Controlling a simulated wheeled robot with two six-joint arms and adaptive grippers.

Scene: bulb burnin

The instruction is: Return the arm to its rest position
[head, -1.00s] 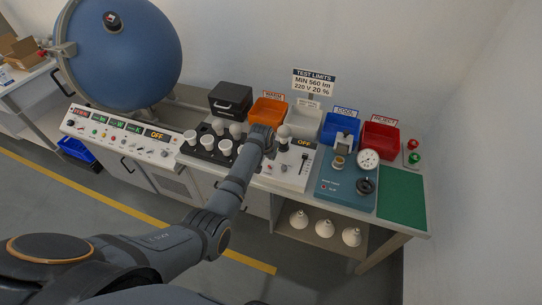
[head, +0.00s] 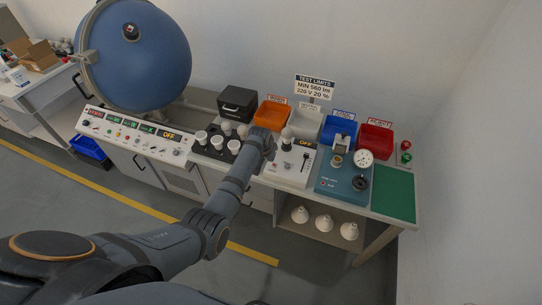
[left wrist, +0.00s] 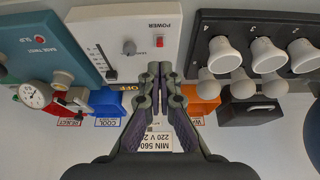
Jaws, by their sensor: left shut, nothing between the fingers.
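My left arm (head: 215,220) reaches from the lower left of the head view to the bench. Its gripper (head: 266,143) is over the bench front, between the black bulb rack (head: 212,152) and the white power unit (head: 291,167). Its fingertips are hard to make out there. In the left wrist view the gripper (left wrist: 160,78) is shut and empty, its fingertips in front of the power unit (left wrist: 125,35). My right gripper is not in view.
A white bulb (head: 288,133) stands at the power unit, close to the gripper. Behind are orange (head: 272,113), blue (head: 338,129) and red (head: 376,138) bins. A blue sphere (head: 150,60) stands left. Open floor (head: 60,195) lies in front.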

